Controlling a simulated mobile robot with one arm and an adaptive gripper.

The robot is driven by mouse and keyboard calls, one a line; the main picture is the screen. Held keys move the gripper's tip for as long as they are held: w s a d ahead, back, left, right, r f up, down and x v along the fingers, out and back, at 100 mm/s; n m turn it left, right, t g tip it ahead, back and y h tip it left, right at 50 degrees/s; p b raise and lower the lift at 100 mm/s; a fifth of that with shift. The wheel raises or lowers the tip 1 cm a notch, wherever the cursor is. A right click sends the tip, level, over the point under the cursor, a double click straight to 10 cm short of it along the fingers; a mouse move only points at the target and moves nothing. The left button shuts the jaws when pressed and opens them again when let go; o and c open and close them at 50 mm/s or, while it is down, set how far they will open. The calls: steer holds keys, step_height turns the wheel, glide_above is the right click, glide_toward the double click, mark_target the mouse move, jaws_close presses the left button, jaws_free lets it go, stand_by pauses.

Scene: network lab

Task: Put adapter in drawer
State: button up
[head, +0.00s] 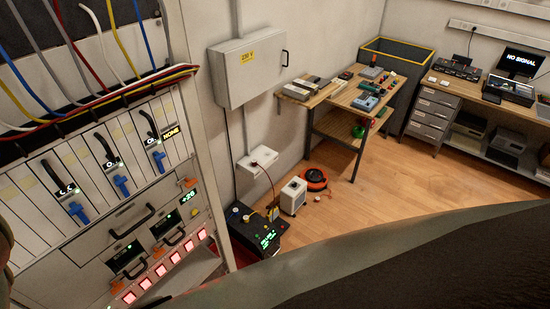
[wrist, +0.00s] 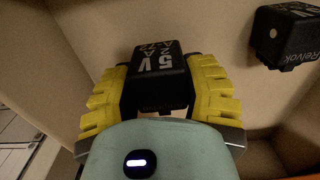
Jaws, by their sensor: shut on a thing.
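In the wrist view, a black adapter (wrist: 157,62) with white "5V" lettering sits between the yellow-padded fingers of my gripper (wrist: 160,85). The fingers are shut on its two sides. Beige panels lie behind it, like the inside of a box or drawer, but I cannot tell which. A second black block (wrist: 287,36), with lettering that looks like "Relvok", is at the upper right, apart from my gripper. In the head view, a grey drawer unit (head: 433,112) stands under the right desk, its drawers looking closed. My gripper is not visible there.
A rack (head: 100,190) with cables and lit buttons fills the left of the head view. A wooden workbench (head: 336,96) with devices stands at the back, beside a dark bin (head: 398,60). Open floor lies right.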

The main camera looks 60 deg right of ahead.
steer(key=shift+f+p, duration=0.65)
steer(key=shift+f, duration=0.6)
steer(key=shift+f, duration=0.1)
steer(key=o, duration=1.2)
steer(key=shift+o, duration=0.2)
